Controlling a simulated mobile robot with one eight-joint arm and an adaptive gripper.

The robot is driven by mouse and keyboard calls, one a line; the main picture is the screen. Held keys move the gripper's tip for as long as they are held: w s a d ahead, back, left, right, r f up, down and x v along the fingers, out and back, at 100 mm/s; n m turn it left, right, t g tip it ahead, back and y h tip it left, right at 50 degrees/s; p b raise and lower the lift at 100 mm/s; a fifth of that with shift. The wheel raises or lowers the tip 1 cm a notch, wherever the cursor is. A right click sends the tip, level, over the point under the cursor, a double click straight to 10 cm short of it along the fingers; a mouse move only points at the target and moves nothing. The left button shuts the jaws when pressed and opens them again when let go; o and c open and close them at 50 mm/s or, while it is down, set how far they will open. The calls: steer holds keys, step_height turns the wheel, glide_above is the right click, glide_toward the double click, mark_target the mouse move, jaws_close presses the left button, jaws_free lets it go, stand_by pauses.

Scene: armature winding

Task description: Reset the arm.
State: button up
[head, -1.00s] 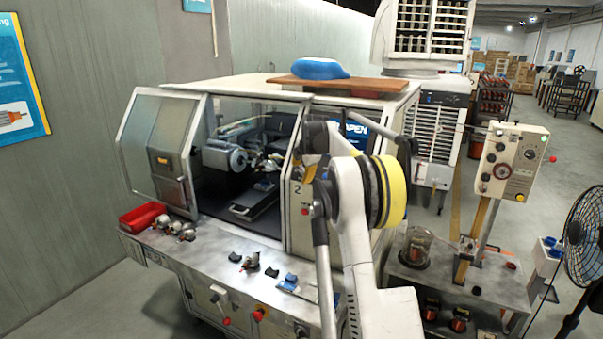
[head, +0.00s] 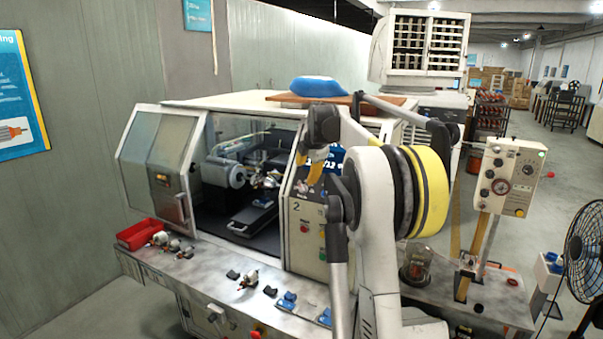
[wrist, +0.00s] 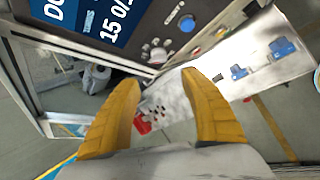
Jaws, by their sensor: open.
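My gripper (wrist: 160,100) has two yellow fingers, spread apart with nothing between them in the wrist view. In the head view my gripper (head: 316,168) shows only partly, as a yellow piece in front of the machine's right-hand panel; my own arm hides some of it. The winding machine (head: 300,225) is a white cabinet with its door open. Inside are a grey chuck (head: 222,173) and a dark slide. In the wrist view the machine's control panel (wrist: 175,40), with a blue screen and round knobs, lies just beyond the fingers.
A metal shelf (head: 215,280) along the machine's front carries a red bin (head: 143,233), several armatures and blue holders (head: 287,301). A blue bag (head: 318,87) lies on a board on top. A control box (head: 509,177) and a fan (head: 582,240) stand at the right.

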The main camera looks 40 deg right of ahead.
steer(key=s+a+f+m+y+b, duration=0.1)
steer(key=s+a+f+m+b, duration=0.3)
steer(key=a, duration=0.6)
steer(key=s+a+f+m+b, duration=0.1)
steer(key=s+a+f+b, duration=0.45)
steer(key=a, duration=0.35)
steer(key=s+a+f+m+y+b, duration=0.1)
steer(key=s+a+f+m+b, duration=0.3)
steer(key=a, duration=0.6)
steer(key=s+a+f+m+b, duration=0.2)
steer(key=s+a+f+b, duration=0.2)
steer(key=s+f, duration=0.3)
steer(key=s+a+f+m+b, duration=0.2)
steer(key=s+a+f+b, duration=0.2)
steer(key=f, duration=0.6)
steer(key=s+a+f+m+y+b, duration=0.1)
steer(key=s+a+f+m+b, duration=0.1)
steer(key=s+a+f+b, duration=0.3)
steer(key=s+a+f, duration=0.1)
steer(key=s+f, duration=0.2)
steer(key=s, duration=0.2)
steer(key=shift+a+f+m, duration=0.2)
steer(key=shift+a+m, duration=0.2)
steer(key=shift+c, duration=0.6)
